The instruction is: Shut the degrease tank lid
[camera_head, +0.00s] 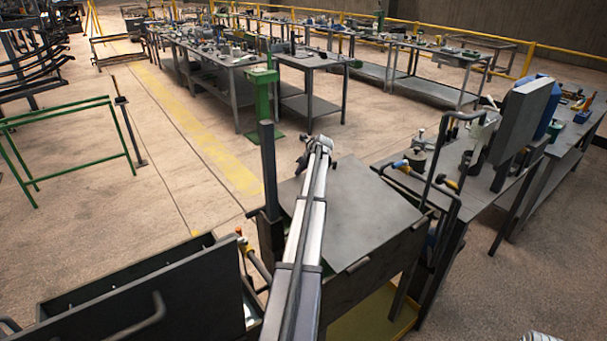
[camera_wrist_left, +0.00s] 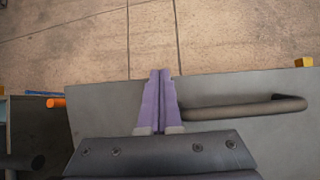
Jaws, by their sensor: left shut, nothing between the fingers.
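A flat grey lid (camera_head: 355,205) lies across the top of a dark box-shaped tank (camera_head: 345,290), which I take for the degrease tank. Two hinge-like tabs show on its near edge. I cannot tell whether it is fully seated. My left gripper (camera_head: 303,163) is over the lid's far side, at the end of my outstretched arm. In the left wrist view its purple fingers (camera_wrist_left: 160,78) are together and empty, above the grey panel (camera_wrist_left: 230,135). A dark bar handle (camera_wrist_left: 245,108) runs right from beside the fingers; contact is unclear.
An open dark bin (camera_head: 175,300) with a handle stands at lower left. A dark post (camera_head: 268,170) rises beside the lid's left. A bench (camera_head: 490,195) with tools and a grey panel stands at right. Floor beyond the lid is open, with a yellow stripe (camera_head: 205,145).

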